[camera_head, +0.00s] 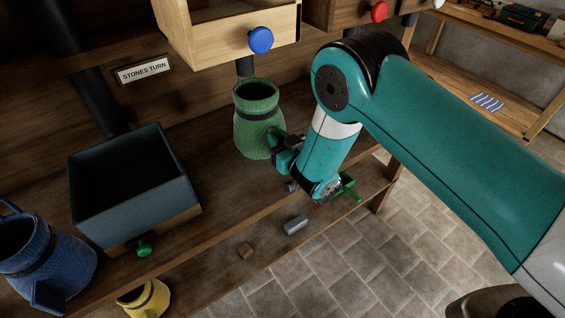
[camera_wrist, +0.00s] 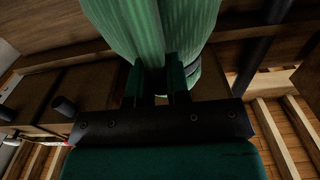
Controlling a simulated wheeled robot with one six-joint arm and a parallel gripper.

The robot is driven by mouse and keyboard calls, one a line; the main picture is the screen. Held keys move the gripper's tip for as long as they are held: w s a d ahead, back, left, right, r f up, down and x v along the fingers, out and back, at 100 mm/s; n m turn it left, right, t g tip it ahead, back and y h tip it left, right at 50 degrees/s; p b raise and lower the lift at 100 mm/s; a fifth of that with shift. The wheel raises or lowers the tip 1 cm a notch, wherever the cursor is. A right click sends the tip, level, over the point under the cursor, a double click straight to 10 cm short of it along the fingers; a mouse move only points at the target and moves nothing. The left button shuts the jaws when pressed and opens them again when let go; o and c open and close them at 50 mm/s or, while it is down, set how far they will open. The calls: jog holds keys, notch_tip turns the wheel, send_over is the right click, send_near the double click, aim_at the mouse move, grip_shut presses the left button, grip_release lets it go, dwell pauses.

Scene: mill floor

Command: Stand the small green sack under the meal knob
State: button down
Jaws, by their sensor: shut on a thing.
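The small green sack (camera_head: 257,135) is upright with its open mouth up and a dark band around its neck. It also fills the top of the wrist view (camera_wrist: 165,30). My gripper (camera_head: 277,147) is shut on the sack's right side, and its two fingers (camera_wrist: 158,80) pinch the green cloth in the wrist view. The sack is just below a blue knob (camera_head: 260,40) on a pale wooden bin, with a short dark spout (camera_head: 245,67) close above its mouth. I cannot tell whether its base touches the bench. No knob has a readable meal label.
A red knob (camera_head: 378,11) is at the upper right. A dark blue-grey box (camera_head: 178,190) with a green knob (camera_head: 144,247) stands left. A blue sack (camera_head: 62,262) and a yellow sack (camera_head: 152,298) are lower left. A grey block (camera_head: 295,225) and a brown block (camera_head: 246,251) lie near the lower shelf's edge.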

aim_at(265, 148)
jog(key=a+b, duration=0.1)
jog(key=b, duration=0.1)
jog(key=s+a+b, duration=0.1)
jog(key=b, duration=0.2)
jog(key=shift+s+f+b, duration=0.1)
jog(key=shift+f+b, duration=0.05)
jog(key=shift+b, duration=0.15)
notch_tip(265, 148, down, 3)
jog(key=b, duration=0.3)
jog(key=shift+f, duration=0.2)
jog(key=shift+f+b, duration=0.6)
jog(key=shift+b, duration=0.2)
jog(key=c, duration=1.1)
grip_release()
jog(key=shift+r, duration=0.1)
